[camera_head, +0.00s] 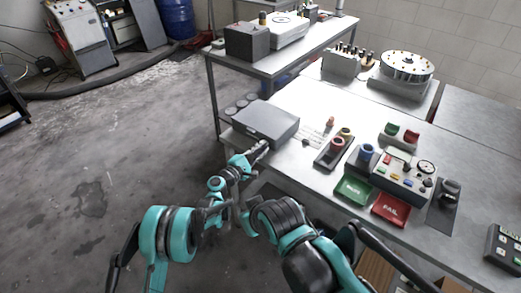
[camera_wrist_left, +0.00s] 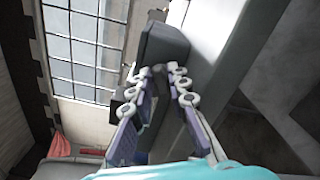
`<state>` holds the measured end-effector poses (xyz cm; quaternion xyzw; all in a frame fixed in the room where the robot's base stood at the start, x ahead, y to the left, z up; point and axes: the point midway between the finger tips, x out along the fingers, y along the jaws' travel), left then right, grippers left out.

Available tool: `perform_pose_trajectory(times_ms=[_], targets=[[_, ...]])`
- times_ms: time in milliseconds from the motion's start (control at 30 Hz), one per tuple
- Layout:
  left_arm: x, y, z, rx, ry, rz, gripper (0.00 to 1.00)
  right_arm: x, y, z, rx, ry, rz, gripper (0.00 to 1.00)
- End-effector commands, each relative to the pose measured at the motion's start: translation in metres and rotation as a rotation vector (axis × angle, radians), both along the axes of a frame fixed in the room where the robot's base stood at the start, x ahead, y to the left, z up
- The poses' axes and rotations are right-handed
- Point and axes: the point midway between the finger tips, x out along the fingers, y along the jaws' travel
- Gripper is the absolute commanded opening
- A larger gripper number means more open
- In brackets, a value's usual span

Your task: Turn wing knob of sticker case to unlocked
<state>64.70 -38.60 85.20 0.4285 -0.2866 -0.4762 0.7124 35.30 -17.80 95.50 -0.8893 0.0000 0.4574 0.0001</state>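A flat dark grey case (camera_head: 265,122) sits at the left end of the near table and appears to be the sticker case. My left gripper (camera_head: 262,146) is at its near side, with its fingers pointing at the case. In the left wrist view the case (camera_wrist_left: 162,42) lies just beyond the fingertips of the left gripper (camera_wrist_left: 165,73). A narrow gap shows between these fingertips, and I see nothing clearly held there. The wing knob cannot be made out. I cannot tell whether the fingers touch the case. My right gripper is not in view.
On the near table (camera_head: 300,100), right of the case, are a dark tray with round parts (camera_head: 334,150), a green bin (camera_head: 353,188), a red bin (camera_head: 391,209) and a control box (camera_head: 404,176). Another table with boxes (camera_head: 247,42) stands behind. Open floor lies left.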

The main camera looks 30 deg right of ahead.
Motion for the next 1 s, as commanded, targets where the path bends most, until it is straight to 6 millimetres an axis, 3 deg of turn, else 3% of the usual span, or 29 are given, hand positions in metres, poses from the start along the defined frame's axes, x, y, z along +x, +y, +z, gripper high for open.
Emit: perform_pose_trajectory(times_ms=[133, 200, 633, 1000], targets=[[0.000, 0.000, 0.000, 0.000, 0.000, 0.000, 0.14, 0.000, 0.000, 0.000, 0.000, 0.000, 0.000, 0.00], [0.000, 0.000, 0.000, 0.000, 0.000, 0.000, 0.00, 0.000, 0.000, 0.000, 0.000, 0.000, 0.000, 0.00], [0.000, 0.001, -0.001, 0.017, -0.042, 0.000, 0.00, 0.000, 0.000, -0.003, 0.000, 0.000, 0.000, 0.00], [0.000, 0.000, -0.003, 0.106, -0.254, 0.000, 0.00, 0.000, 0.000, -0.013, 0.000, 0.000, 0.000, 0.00]])
